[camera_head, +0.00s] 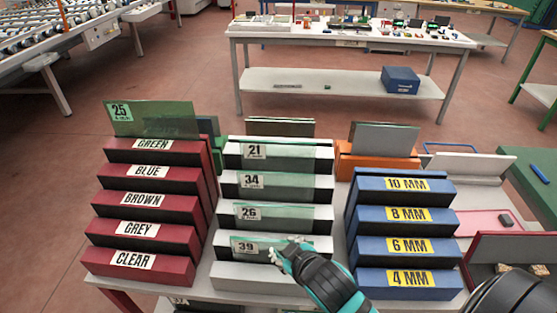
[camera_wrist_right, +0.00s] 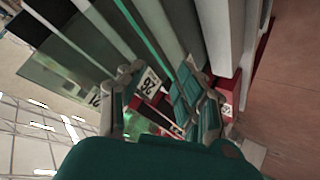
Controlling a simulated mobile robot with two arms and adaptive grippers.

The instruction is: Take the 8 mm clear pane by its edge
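Clear greenish panes stand in a middle rack (camera_head: 262,275) in the head view, tagged 21 (camera_head: 295,155), 34 (camera_head: 295,186), 26 (camera_head: 300,218) and 39 (camera_head: 262,246). I cannot tell which is the 8 mm clear one; no thickness shows on their tags. My right gripper (camera_head: 290,246) is at the right end of the pane tagged 39, overlapping it in the picture; contact is unclear. In the right wrist view, my right gripper (camera_wrist_right: 160,88) has its fingers spread apart, with a 26 tag (camera_wrist_right: 150,81) behind the gap. My left gripper is not in view.
A red rack (camera_head: 140,205) labelled by colour, GREEN down to CLEAR, stands left, with a green pane tagged 25 (camera_head: 160,120). A blue rack (camera_head: 405,235) labelled 10 MM to 4 MM stands close on the right. A workbench (camera_head: 340,85) is behind, across open floor.

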